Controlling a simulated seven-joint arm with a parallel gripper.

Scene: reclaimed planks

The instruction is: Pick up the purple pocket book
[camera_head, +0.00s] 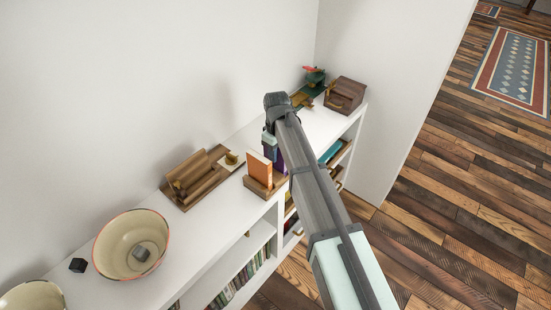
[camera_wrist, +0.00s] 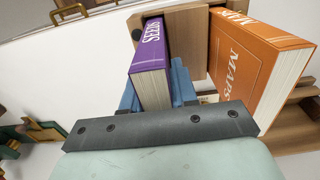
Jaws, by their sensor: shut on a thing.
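The purple pocket book (camera_wrist: 151,65), marked SEEDS, stands between the blue fingers of my gripper (camera_wrist: 156,90) in the wrist view. My gripper is shut on it, with a finger on each side. The book's far end is close to a wooden holder (camera_wrist: 188,40); I cannot tell whether they touch. In the head view a small part of the purple book (camera_head: 279,159) shows beside my arm, and the arm hides the rest.
An orange MAPS book (camera_wrist: 255,60) stands in the holder right beside the purple one. On the white shelf top are a wooden rack (camera_head: 195,180), a cream bowl (camera_head: 115,250), a dark cube (camera_head: 78,265) and a brown box (camera_head: 345,95). The wall runs behind.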

